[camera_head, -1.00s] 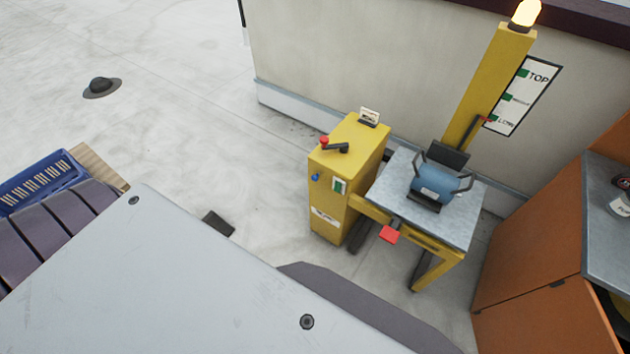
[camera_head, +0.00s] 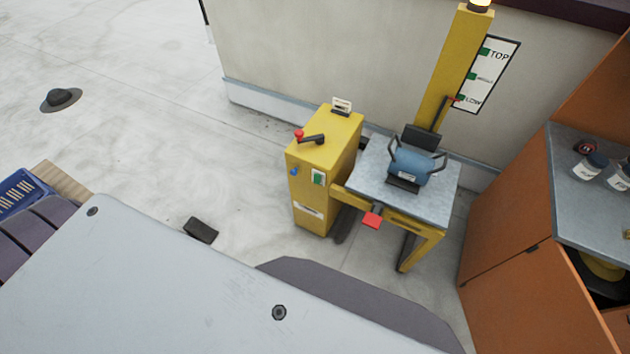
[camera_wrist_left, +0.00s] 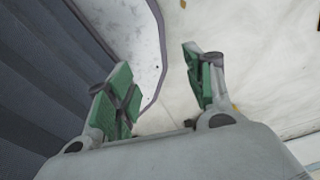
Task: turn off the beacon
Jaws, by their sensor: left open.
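The beacon (camera_head: 478,5) sits on top of a yellow post (camera_head: 444,75) and is cut by the top edge of the head view; its visible part glows. A yellow control box (camera_head: 322,160) stands left of the post, with a red knob (camera_head: 299,135), a black lever (camera_head: 313,139), a blue button (camera_head: 295,172) and a green-and-white switch (camera_head: 318,177). My left gripper (camera_wrist_left: 160,88) is open and empty in the left wrist view, with green finger pads apart. It is away from the box. My right gripper is not in view.
A blue jug-like container (camera_head: 413,165) rests on the grey lift table (camera_head: 440,205), with a red pedal (camera_head: 373,220) below. An orange cabinet (camera_head: 510,215) stands at right. A blue crate (camera_head: 18,190) lies at left.

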